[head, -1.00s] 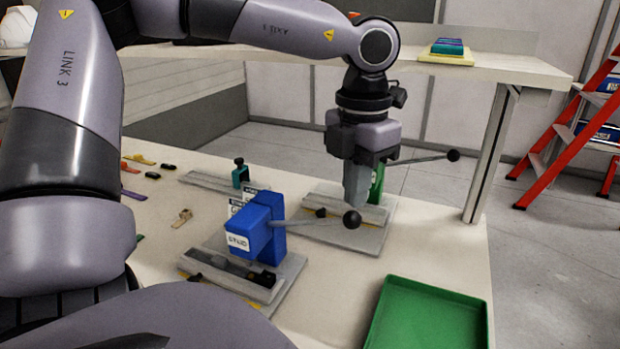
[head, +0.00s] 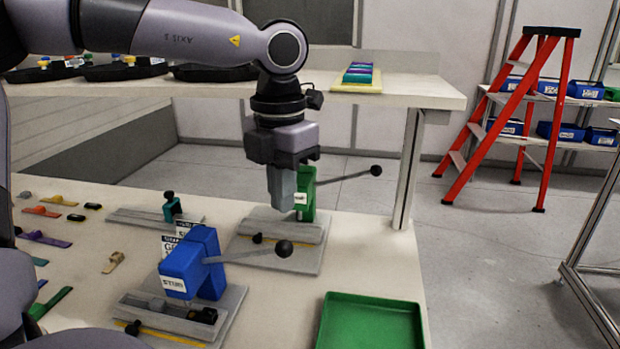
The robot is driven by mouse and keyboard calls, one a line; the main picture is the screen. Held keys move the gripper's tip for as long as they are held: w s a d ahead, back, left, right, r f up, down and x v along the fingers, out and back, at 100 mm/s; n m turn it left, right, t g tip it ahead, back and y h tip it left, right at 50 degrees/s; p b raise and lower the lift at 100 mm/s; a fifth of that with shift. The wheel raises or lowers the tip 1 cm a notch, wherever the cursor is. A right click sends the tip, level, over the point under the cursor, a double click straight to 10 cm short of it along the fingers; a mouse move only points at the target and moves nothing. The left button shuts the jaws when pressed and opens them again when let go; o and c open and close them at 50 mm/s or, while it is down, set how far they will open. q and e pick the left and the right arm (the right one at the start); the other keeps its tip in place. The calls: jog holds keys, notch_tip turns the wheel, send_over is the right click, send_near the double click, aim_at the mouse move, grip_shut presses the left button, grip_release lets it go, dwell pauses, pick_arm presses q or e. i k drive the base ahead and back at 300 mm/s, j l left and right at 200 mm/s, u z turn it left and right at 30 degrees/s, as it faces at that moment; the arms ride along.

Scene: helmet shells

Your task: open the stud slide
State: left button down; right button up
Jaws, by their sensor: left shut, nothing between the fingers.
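The stud station is a blue press (head: 190,264) with a white label that seems to read STUD, standing on a grey base plate. Its lever ends in a black ball (head: 284,248) at the right. At its front, a grey slide (head: 165,318) with a small black knob (head: 133,327) and a yellow strip lies across the base; I cannot tell how far it is out. My left gripper (head: 281,203) points down, shut and empty, above and behind the blue press's ball, in front of the green press. My right gripper is out of view.
A green press (head: 306,196) with a long lever stands on its own plate behind. A teal clamp (head: 171,208) stands back left. A green tray (head: 370,322) lies front right. Several small coloured parts lie at left. A raised shelf (head: 400,92) runs behind.

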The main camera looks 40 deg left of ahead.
aim_at(196, 331)
jog(key=k, duration=1)
